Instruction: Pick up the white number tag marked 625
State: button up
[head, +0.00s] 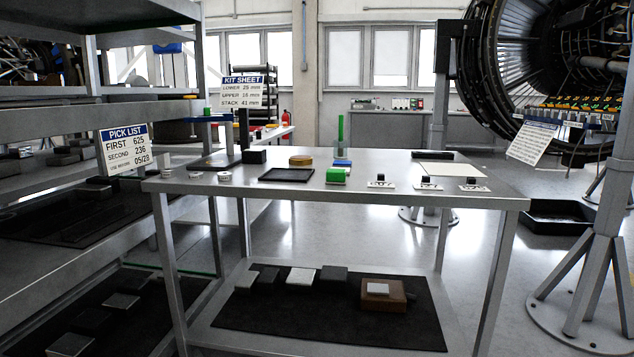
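Three small white tags with black upright parts stand in a row along the front right of the metal table: a left tag (381,184), a middle tag (427,185) and a right tag (474,187). They carry dark marks too small to read, so I cannot tell which, if any, is 625. A pick list sign (124,149) at the left reads FIRST 625, SECOND 236. My gripper is not in view.
A shelf rack stands left, an engine stand (597,265) right.

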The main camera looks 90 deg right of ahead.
aim_at(470, 181)
jog(key=z, duration=0.05)
jog(key=i, duration=0.5)
jog(key=z, duration=2.55)
jog(key=k, duration=0.15)
jog(key=z, duration=1.25)
